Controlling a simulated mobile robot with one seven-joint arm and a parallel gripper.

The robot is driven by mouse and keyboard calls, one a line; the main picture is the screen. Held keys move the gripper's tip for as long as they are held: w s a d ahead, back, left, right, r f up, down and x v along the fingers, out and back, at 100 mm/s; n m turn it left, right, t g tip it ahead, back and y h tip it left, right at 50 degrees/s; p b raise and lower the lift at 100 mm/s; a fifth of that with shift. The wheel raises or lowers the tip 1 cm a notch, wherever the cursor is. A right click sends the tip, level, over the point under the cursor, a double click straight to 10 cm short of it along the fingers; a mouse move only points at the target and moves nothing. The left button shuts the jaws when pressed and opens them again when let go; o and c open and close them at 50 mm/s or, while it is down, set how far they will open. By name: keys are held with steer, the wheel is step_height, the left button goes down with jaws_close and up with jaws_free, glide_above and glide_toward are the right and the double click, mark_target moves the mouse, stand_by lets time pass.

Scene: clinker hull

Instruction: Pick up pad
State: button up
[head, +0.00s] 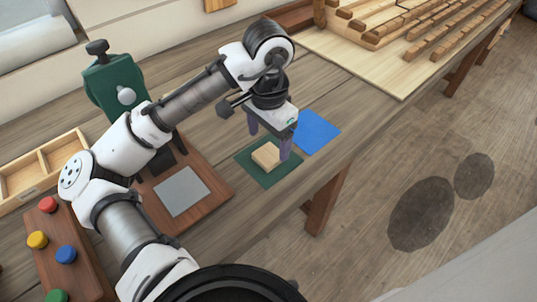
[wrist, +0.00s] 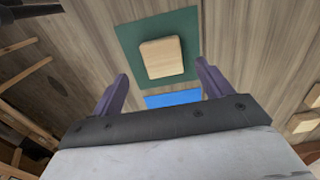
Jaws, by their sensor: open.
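The pad looks to be the small pale wooden block with rounded corners (head: 266,155). It lies on a dark green square mat (head: 285,173) on the workbench. In the wrist view the block (wrist: 162,57) lies on the green mat (wrist: 126,40), ahead of and between the fingers. My gripper (head: 268,141) is open and empty just above the block, one finger on each side of it in the head view. Its purple fingers also show in the wrist view (wrist: 161,82). The gap between fingertips and block is hard to judge.
A blue square (head: 318,132) lies beside the green mat, near the bench edge. A wooden board with a grey plate (head: 182,191) and a green device (head: 115,82) stand left. A button box (head: 62,250) and divided tray (head: 45,166) are farther left.

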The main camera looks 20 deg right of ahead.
mark_target(268, 154)
steer(key=shift+w+d+f+p, duration=0.15)
steer(key=shift+f+p, duration=0.1)
steer(key=shift+f, duration=1.05)
steer(key=shift+w+a+f+p, duration=0.1)
steer(key=shift+f+p, duration=0.15)
steer(key=shift+f, duration=1)
steer(key=shift+c, duration=0.2)
steer(key=c, duration=1)
